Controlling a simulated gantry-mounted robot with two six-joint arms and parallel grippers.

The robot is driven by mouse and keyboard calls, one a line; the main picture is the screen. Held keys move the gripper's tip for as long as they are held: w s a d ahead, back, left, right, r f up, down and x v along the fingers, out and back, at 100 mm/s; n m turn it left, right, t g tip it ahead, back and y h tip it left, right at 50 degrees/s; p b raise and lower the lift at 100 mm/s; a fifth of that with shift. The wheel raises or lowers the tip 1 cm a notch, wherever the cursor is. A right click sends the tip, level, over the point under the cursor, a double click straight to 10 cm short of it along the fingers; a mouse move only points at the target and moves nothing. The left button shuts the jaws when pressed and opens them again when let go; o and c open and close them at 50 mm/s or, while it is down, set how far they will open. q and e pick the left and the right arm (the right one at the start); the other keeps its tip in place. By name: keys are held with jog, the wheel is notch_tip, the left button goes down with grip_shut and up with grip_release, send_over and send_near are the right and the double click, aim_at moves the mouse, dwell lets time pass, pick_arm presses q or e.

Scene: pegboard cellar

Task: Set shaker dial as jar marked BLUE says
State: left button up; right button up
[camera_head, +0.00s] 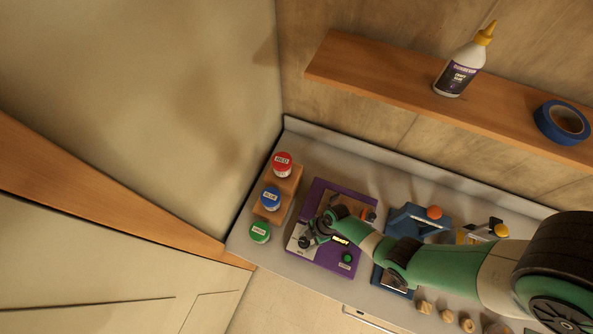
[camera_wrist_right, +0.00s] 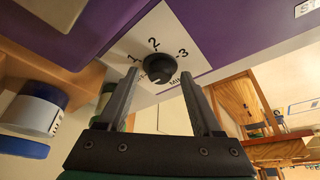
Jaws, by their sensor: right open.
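The jar marked BLUE (camera_head: 271,198) has a blue lid and stands on a stepped wooden stand, between the red and green jars. The purple shaker (camera_head: 347,191) is right of the stand, with a white dial plate on its front. The dial (camera_wrist_right: 157,68) is a black knob with 1, 2 and 3 around it; I cannot tell its pointer's direction. My right gripper (camera_head: 308,240) is open at the dial. In the right wrist view its two fingertips (camera_wrist_right: 159,75) lie on either side of the knob; contact is not clear. My left gripper is not in view.
The jar marked RED (camera_head: 282,163) stands at the top of the stand (camera_head: 289,187), the green-lidded jar (camera_head: 259,231) at the front. Blue equipment (camera_head: 402,219) stands right of the shaker. A wooden shelf (camera_head: 390,78) with a glue bottle (camera_head: 461,72) and blue tape (camera_head: 549,123) is above.

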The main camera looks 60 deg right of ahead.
grip_shut()
dwell(0.4)
